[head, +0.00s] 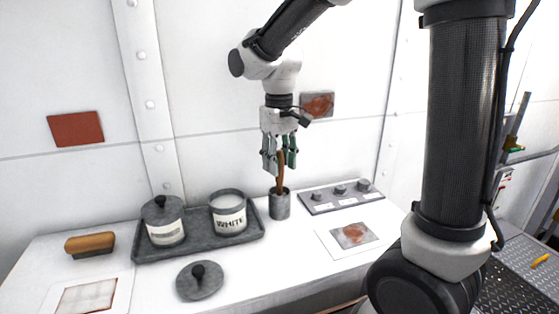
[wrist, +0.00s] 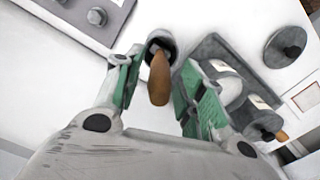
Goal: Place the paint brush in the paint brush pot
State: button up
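The paint brush (head: 280,178) stands in the dark grey paint brush pot (head: 280,207), its brown wooden handle pointing up. The brush head is hidden inside the pot. My gripper (head: 279,161) is directly above the pot, pointing down, with its fingers around the top of the handle. In the wrist view, the handle (wrist: 159,82) lies between the two green-padded fingers of my gripper (wrist: 158,92), with a gap on each side. The fingers are open and do not appear to touch it. The pot's rim also shows in the wrist view (wrist: 173,48).
A grey tray (head: 198,245) left of the pot holds a lidded jar (head: 165,222) and an open jar marked WHITE (head: 229,213). A loose lid (head: 200,281) lies in front.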

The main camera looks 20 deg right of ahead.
notch_tip(320, 180, up, 12)
jog(key=shift+r, duration=0.1)
jog(key=s+d+f+m+t, duration=0.2)
jog(key=s+d+f, duration=0.1)
jog(key=s+d, duration=0.4)
jog(key=s+d+f+m+t, duration=0.1)
jog(key=s+d+f, duration=0.3)
jog(key=s+d, duration=0.4)
jog(key=s+t, duration=0.1)
jog(key=s, duration=0.3)
jog(key=shift+m, duration=0.4)
